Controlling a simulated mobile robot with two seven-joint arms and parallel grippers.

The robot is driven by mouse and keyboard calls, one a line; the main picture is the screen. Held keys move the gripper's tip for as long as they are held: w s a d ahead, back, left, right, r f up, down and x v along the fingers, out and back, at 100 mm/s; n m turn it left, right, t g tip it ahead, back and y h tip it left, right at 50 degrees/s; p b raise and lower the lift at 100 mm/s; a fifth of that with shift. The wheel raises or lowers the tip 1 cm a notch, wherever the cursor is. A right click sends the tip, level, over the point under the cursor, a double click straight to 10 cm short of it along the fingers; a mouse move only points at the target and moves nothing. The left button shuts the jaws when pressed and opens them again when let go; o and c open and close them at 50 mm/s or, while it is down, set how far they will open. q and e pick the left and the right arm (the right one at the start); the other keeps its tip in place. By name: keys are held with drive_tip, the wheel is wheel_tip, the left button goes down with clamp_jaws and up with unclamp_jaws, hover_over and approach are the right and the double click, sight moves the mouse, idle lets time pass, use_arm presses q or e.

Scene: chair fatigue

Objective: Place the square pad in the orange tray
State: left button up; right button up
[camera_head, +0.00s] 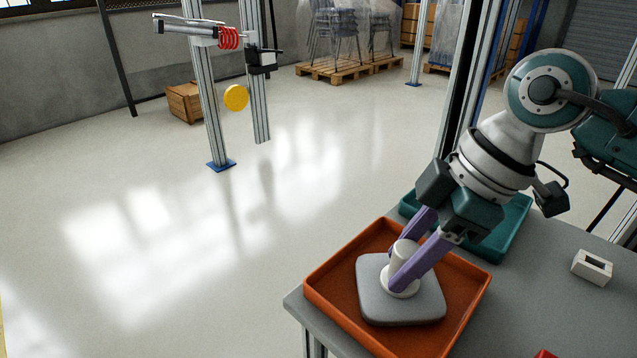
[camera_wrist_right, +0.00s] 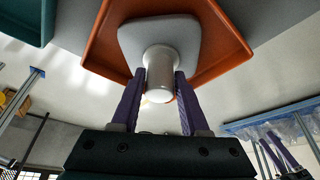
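The square pad (camera_head: 373,290) is a grey, round-cornered plate with a white upright handle (camera_head: 402,254) at its middle. It is inside the outline of the orange tray (camera_head: 331,269), level or nearly so; I cannot tell whether it touches the tray floor. My right gripper (camera_head: 399,268) comes down from the upper right, with one purple finger on each side of the handle. The right wrist view shows the fingers (camera_wrist_right: 160,82) close against the handle (camera_wrist_right: 160,65), with the pad (camera_wrist_right: 130,38) beyond and the tray (camera_wrist_right: 98,48) around it. My left gripper is not in view.
A teal tray (camera_head: 513,232) is behind the orange tray on the grey table (camera_head: 540,290). A small white hollow block (camera_head: 592,267) lies on the right, and a red piece (camera_head: 545,354) shows at the bottom edge. A yellow disc (camera_head: 236,97) is by the far posts.

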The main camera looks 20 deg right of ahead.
drive_tip(key=o, duration=0.3)
drive_tip(key=shift+o, duration=0.2)
